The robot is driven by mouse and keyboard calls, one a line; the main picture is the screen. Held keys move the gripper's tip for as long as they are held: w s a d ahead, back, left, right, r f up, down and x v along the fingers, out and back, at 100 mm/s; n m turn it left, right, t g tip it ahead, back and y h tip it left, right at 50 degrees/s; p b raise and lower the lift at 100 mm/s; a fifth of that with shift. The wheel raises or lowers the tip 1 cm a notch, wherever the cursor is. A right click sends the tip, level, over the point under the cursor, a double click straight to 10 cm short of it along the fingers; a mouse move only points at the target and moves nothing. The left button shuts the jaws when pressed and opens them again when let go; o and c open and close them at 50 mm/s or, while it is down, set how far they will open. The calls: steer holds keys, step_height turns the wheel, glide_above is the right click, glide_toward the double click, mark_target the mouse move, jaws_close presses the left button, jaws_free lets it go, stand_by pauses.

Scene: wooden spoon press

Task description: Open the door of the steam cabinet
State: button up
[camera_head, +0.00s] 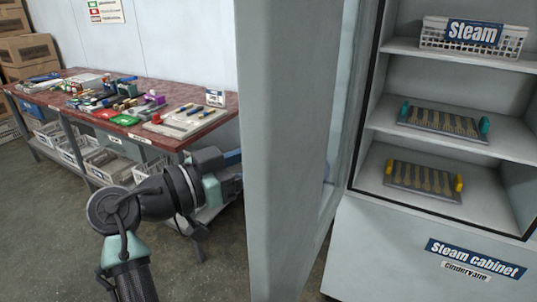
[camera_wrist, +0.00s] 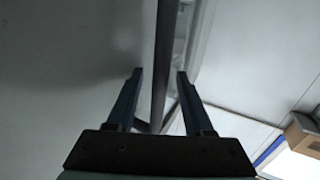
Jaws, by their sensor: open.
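The steam cabinet (camera_head: 385,240) stands at the right of the head view, with a blue label on its lower front. Its door (camera_head: 280,140) stands swung open, seen nearly edge-on in the middle of the view, and the shelves inside are exposed. My gripper is at the door's left side; in the head view the door hides its fingertips. In the wrist view my gripper (camera_wrist: 160,73) is open, with a dark upright bar (camera_wrist: 164,60) showing between its fingers. I cannot tell whether this bar is the door's handle or edge, or whether the fingers touch it.
The cabinet shelves hold a white basket (camera_head: 432,38) labelled Steam, a rack with teal ends (camera_head: 440,122) and a rack with yellow ends (camera_head: 424,178). A red-topped workbench (camera_head: 75,78) with tools stands at the left, near my arm. Floor at lower left is clear.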

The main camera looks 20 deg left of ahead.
steer(key=b+v, duration=0.1)
steer(key=v, duration=1.2)
steer(key=shift+a, duration=0.1)
